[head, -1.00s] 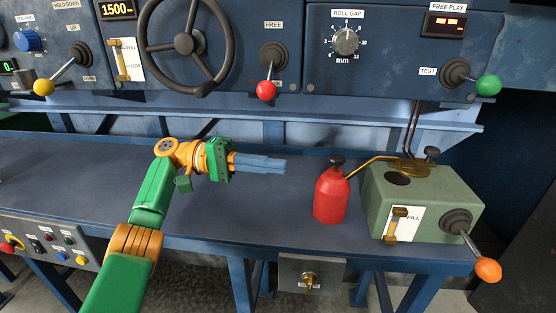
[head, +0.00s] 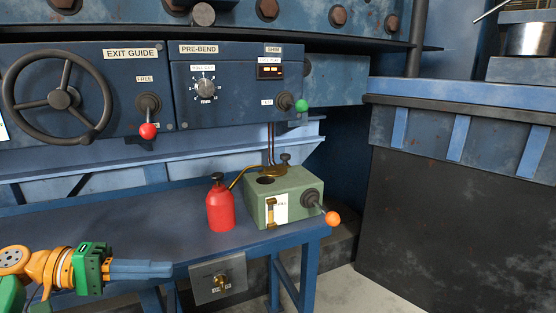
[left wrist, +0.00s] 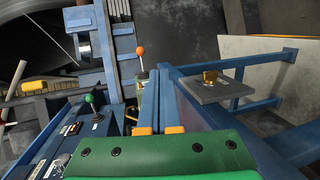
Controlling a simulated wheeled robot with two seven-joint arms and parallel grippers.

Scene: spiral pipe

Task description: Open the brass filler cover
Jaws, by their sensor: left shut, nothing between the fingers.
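The green box (head: 285,202) stands on the right end of the bench. On its top is a dark round spot (head: 265,180) that looks like an opening. A small brass piece, apparently the filler cover (head: 273,170), sits just behind it, not over it; its exact tilt is too small to tell. My left gripper (head: 168,269) is shut and empty, at the bench's front edge, left of the box and apart from it. Its closed blue fingers also show in the left wrist view (left wrist: 157,90). My right gripper is not in view.
A red oil can (head: 220,207) stands left of the box, its brass spout reaching toward the box top. An orange-knobbed lever (head: 332,217) sticks out from the box's right side. A grey plate with a brass fitting (head: 217,279) hangs below the bench edge.

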